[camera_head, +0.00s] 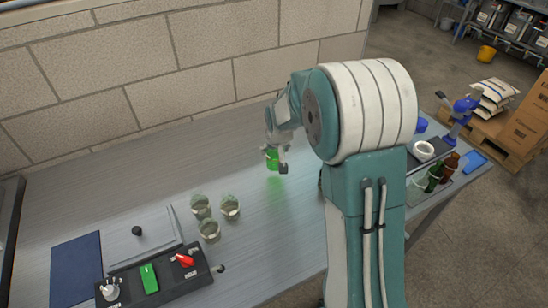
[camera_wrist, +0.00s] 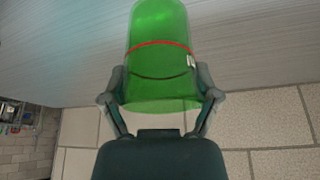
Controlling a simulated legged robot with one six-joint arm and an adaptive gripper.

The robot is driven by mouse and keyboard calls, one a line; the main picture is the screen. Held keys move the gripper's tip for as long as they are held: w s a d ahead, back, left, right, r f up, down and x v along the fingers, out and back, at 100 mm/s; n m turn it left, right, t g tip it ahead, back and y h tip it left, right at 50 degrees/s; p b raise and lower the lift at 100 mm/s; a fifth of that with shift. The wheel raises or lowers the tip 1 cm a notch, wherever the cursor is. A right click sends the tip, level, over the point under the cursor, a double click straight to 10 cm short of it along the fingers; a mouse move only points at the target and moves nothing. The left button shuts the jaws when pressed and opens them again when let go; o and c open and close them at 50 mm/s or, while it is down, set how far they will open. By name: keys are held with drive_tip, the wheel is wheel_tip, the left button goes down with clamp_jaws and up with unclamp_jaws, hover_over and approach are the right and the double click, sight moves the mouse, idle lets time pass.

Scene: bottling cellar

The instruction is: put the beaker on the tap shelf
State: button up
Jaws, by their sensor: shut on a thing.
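My gripper (camera_head: 276,165) is shut on a green see-through beaker (camera_head: 271,157) above the back of the steel counter. In the wrist view the green beaker (camera_wrist: 160,55) sits between the two fingers (camera_wrist: 160,95), with a red line around it and a small white label at its right side. A green tint shows on the counter below it. I cannot tell for sure which surface is the tap shelf. My arm hides part of the counter's right side.
Three clear glasses (camera_head: 209,229) stand left of my gripper. A black control panel (camera_head: 155,272), a grey plate with a knob (camera_head: 142,240) and a blue mat (camera_head: 76,270) lie front left. Bottles (camera_head: 447,167) stand at the right end. The wall (camera_head: 180,65) is close behind.

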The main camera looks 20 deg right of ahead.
sight(274, 158)
drive_tip(key=shift+a+f, duration=0.15)
drive_tip(key=shift+f, duration=1.55)
drive_tip(key=o, duration=1)
drive_tip(key=shift+c, duration=0.2)
